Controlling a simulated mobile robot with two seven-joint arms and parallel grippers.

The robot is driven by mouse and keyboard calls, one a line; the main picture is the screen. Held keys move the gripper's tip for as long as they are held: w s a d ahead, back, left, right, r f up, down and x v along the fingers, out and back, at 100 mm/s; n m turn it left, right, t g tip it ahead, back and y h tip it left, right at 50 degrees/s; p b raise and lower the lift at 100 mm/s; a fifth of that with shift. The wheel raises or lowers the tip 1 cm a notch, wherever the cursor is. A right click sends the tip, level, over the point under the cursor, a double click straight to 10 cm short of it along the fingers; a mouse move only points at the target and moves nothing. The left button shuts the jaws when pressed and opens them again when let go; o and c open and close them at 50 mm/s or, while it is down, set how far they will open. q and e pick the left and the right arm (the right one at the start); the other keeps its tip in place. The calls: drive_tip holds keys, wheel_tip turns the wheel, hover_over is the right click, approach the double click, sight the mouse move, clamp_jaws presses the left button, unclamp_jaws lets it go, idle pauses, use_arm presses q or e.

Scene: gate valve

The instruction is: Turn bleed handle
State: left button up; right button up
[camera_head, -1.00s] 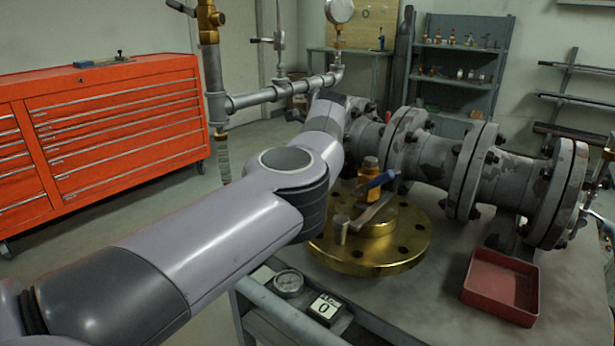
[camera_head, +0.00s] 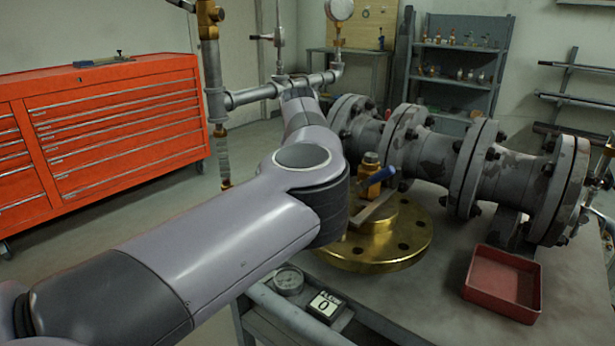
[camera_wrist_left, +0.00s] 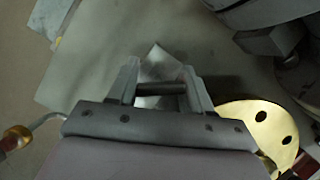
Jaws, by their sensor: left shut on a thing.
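In the left wrist view, my left gripper (camera_wrist_left: 163,87) is shut on a short dark bar (camera_wrist_left: 160,89) running crosswise between its fingers. The bar appears to be the bleed handle, but its mounting cannot be made out. A pale metal plate-like piece (camera_wrist_left: 153,62) shows just beyond the bar. In the head view, my left arm reaches from the lower left towards the grey pipework, and the gripper and handle are hidden behind the arm. My right gripper is not in view.
A large flanged pipe (camera_head: 480,168) lies along the bench. A red tray (camera_head: 503,285), gauge (camera_head: 288,281) and counter (camera_head: 325,307) are nearer. An orange drawer cabinet (camera_head: 115,140) stands left.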

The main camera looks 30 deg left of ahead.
use_arm(q)
drive_tip(key=m+h+b, duration=0.1)
drive_tip(key=m, duration=0.2)
drive_tip(key=shift+f+m, duration=0.15)
drive_tip(key=shift+m, duration=0.25)
drive_tip(key=shift+s+m+h+b, duration=0.1)
drive_tip(key=shift+m+h+b, duration=0.5)
drive_tip(key=shift+m, duration=0.5)
drive_tip(key=shift+m+h, duration=0.3)
drive_tip(key=shift+m, duration=0.6)
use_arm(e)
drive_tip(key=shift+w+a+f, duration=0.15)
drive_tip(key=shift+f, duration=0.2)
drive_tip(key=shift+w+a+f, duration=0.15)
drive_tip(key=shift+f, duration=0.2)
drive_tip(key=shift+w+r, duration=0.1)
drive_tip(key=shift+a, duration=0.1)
use_arm(q)
drive_tip(key=o, duration=1)
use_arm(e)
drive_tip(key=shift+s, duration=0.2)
